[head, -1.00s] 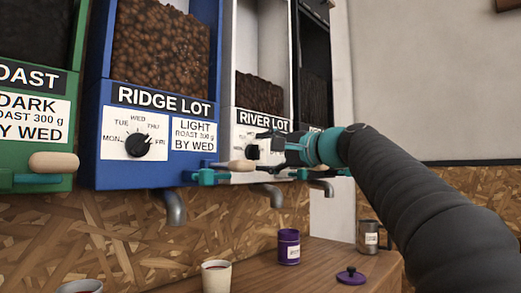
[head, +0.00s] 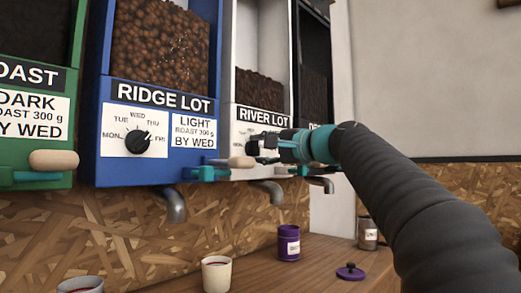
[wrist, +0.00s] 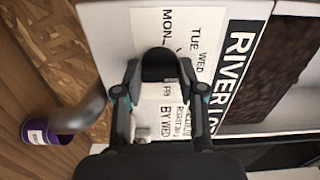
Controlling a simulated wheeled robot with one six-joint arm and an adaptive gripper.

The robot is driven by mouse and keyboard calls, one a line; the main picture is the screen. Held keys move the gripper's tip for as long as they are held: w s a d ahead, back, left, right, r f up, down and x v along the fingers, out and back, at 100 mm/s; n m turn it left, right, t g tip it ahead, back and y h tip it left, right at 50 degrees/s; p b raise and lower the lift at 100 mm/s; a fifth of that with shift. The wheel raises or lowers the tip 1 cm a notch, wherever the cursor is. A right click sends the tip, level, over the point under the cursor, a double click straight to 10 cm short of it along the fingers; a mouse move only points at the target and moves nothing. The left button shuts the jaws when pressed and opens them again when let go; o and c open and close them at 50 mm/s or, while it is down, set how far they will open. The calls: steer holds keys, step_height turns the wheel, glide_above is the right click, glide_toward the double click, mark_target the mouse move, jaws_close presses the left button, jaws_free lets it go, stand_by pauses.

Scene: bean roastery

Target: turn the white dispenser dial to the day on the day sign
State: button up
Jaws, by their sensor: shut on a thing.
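The white dispenser (head: 241,128), labelled RIVER LOT, stands right of the blue one. My gripper (head: 262,147) is at its front, with its fingers closed around the black dial (wrist: 158,62), one on each side in the wrist view. The dial's left edge also shows in the head view (head: 250,147). Around the dial, MON, TUE and WED show on the dial plate (wrist: 150,28); other marks are partly covered. The dial's pointer is hidden. The day sign (wrist: 168,122) shows sideways in the wrist view, partly covered by my fingers; its last line reads BY WED.
The blue RIDGE LOT dispenser (head: 95,120) has its own dial (head: 137,142) and BY WED sign. Levers and spouts (head: 268,192) stick out below the dispensers. A purple tin (head: 289,243), a lid (head: 350,272) and cups stand on the wooden counter (head: 320,262).

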steer(key=shift+n, duration=0.3)
steer(key=n+b, duration=0.2)
steer(key=n, duration=0.1)
steer(key=shift+f, duration=0.15)
steer(key=n+b, duration=0.1)
steer(key=n, duration=0.3)
steer(key=shift+b, duration=0.4)
steer(key=n+b, duration=0.1)
steer(key=n, duration=0.3)
steer(key=shift+n, duration=0.4)
steer(key=shift+n+b, duration=0.6)
steer(key=shift+n, duration=1.1)
steer(key=o, duration=1.1)
steer(key=shift+o, duration=0.2)
